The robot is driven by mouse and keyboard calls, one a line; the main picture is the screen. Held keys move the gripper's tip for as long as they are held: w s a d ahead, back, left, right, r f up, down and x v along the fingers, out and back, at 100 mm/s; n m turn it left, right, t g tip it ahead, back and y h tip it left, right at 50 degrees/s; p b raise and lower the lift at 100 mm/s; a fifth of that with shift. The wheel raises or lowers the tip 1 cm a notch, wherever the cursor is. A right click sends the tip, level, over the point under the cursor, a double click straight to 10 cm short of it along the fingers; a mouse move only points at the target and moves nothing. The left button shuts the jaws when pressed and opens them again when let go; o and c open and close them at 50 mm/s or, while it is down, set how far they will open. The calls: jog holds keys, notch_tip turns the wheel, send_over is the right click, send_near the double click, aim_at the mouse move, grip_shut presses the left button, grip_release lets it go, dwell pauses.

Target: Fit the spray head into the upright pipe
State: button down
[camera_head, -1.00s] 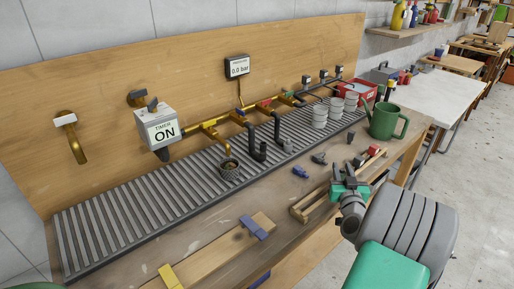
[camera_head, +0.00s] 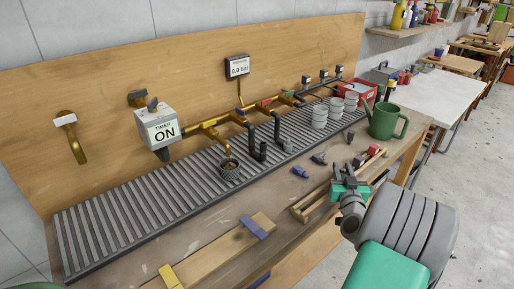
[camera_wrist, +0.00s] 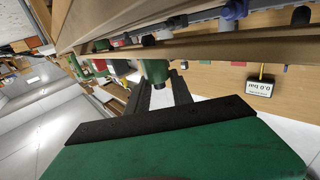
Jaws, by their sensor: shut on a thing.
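My gripper (camera_head: 349,178) is over the front edge of the bench, right of the centre in the head view. A dark pipe with a short upright open end (camera_head: 262,151) stands at the slatted rack, below the brass pipework. It is left of and beyond my gripper, well apart from it. Small loose fittings (camera_head: 300,171) lie on the bench between them.
A green watering can (camera_head: 387,122) stands at the right bench end. White cups (camera_head: 320,116) stand on the slatted rack (camera_head: 120,222). A wooden frame (camera_head: 312,205) lies beside my gripper. A timer box (camera_head: 160,128) reads ON; a gauge (camera_head: 237,66) reads 0.0 bar.

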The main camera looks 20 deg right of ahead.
aim_at(342, 169)
jog(key=shift+r+p, duration=1.4)
jog(key=shift+r, duration=1.05)
jog(key=shift+r, duration=0.1)
